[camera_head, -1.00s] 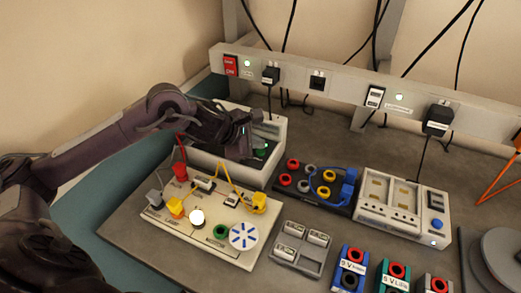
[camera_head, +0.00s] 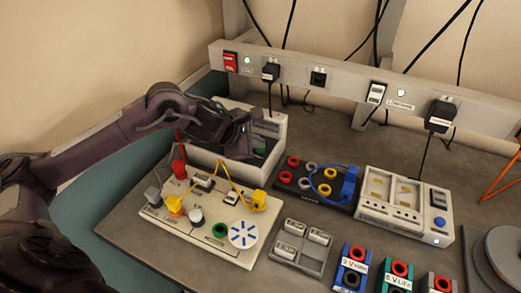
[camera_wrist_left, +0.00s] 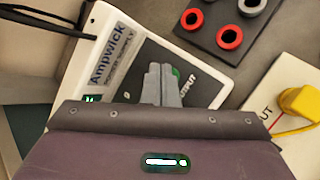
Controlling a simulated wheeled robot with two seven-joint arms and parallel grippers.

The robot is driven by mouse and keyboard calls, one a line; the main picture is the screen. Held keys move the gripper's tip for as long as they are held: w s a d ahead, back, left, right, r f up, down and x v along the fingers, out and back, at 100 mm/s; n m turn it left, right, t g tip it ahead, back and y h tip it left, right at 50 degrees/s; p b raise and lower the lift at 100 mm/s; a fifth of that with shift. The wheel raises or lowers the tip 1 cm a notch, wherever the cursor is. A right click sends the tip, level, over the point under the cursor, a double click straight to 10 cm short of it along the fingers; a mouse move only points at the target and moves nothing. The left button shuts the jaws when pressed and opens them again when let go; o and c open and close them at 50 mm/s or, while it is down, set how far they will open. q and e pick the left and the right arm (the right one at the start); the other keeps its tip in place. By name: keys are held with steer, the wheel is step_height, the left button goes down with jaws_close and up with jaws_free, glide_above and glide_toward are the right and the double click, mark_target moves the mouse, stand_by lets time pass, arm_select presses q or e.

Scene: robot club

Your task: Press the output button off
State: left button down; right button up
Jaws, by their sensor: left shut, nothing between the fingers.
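The white power supply (camera_head: 274,128), labelled Ampwick, stands at the back left of the bench. It also shows in the left wrist view (camera_wrist_left: 141,27), with the word OUTPUT on its dark front panel. The green output button (camera_wrist_left: 176,72) is mostly hidden behind my fingertips. My left gripper (camera_head: 247,148) is shut and empty, with its tips at the button. In the left wrist view the closed fingers (camera_wrist_left: 162,72) overlap the button; I cannot tell whether they touch it. My right gripper is out of view.
A white circuit board (camera_head: 195,235) with red, yellow and green parts and a dull lamp (camera_head: 195,215) lies in front of the supply. A dark socket block (camera_head: 313,193), a grey tray (camera_head: 300,262) and a white charger (camera_head: 400,222) stand to the right.

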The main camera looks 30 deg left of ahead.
mark_target(257, 153)
arm_select(q)
steer(key=shift+r, duration=0.1)
stand_by(0.3)
steer(key=shift+r, duration=0.3)
step_height(257, 153, up, 6)
steer(key=p, duration=0.4)
steer(key=shift+s+f, duration=0.1)
stand_by(0.7)
